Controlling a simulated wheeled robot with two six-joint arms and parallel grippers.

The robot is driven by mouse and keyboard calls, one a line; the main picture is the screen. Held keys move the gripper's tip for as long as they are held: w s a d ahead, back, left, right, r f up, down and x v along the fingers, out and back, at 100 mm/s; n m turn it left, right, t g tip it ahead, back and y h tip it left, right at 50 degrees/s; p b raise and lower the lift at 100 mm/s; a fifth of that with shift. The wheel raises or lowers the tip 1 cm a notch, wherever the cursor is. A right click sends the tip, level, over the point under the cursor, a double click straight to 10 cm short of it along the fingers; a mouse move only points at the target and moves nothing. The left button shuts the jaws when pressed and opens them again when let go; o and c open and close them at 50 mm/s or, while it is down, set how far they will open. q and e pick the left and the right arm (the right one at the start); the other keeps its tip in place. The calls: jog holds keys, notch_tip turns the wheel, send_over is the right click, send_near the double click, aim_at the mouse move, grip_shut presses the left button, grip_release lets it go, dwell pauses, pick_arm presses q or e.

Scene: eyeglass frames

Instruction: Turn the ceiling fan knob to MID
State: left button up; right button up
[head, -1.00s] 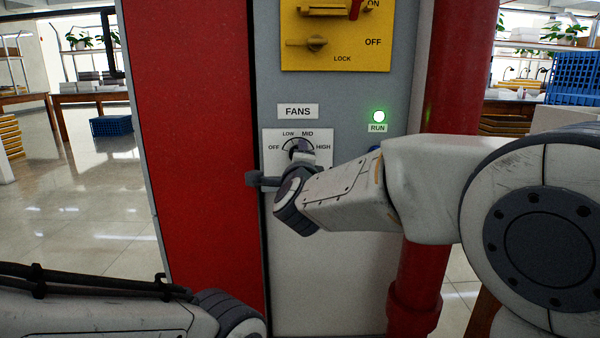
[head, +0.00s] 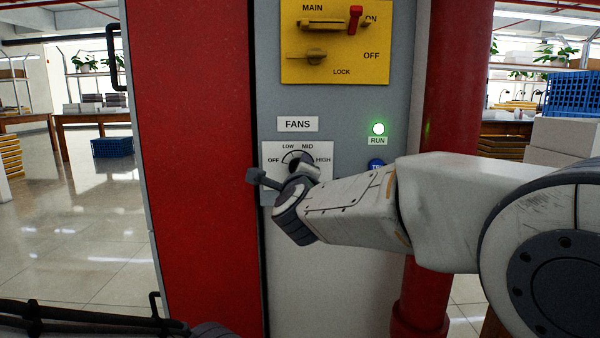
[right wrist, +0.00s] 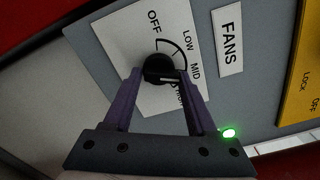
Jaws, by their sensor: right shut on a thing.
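The fan knob (right wrist: 158,68) is a dark round knob on a white dial plate (right wrist: 122,45) marked OFF, LOW, MID and HIGH. In the head view the plate (head: 270,148) is below the FANS label, and my right arm partly covers the knob. My right gripper (right wrist: 161,75) is shut on the knob, with a purple finger on each side. A pale line on the knob lies on its MID and HIGH side; its exact setting is hard to tell. In the head view my right gripper (head: 300,172) is tilted. My left gripper is out of view.
A yellow MAIN switch panel (head: 335,70) with a red lever is above. A green RUN lamp (head: 378,129) is lit, with a blue button (head: 376,164) below it, close to my arm. A red pipe (head: 455,110) stands right of the cabinet.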

jog(key=o, duration=1.1)
jog(key=shift+d+r, duration=0.15)
jog(key=shift+r, duration=0.25)
jog(key=shift+o, duration=0.9)
jog(key=shift+f, duration=0.15)
jog(key=s+p, duration=0.2)
jog(key=s, duration=0.8)
jog(key=shift+s+p, duration=0.3)
jog(key=shift+p, duration=0.05)
jog(key=shift+f, duration=0.1)
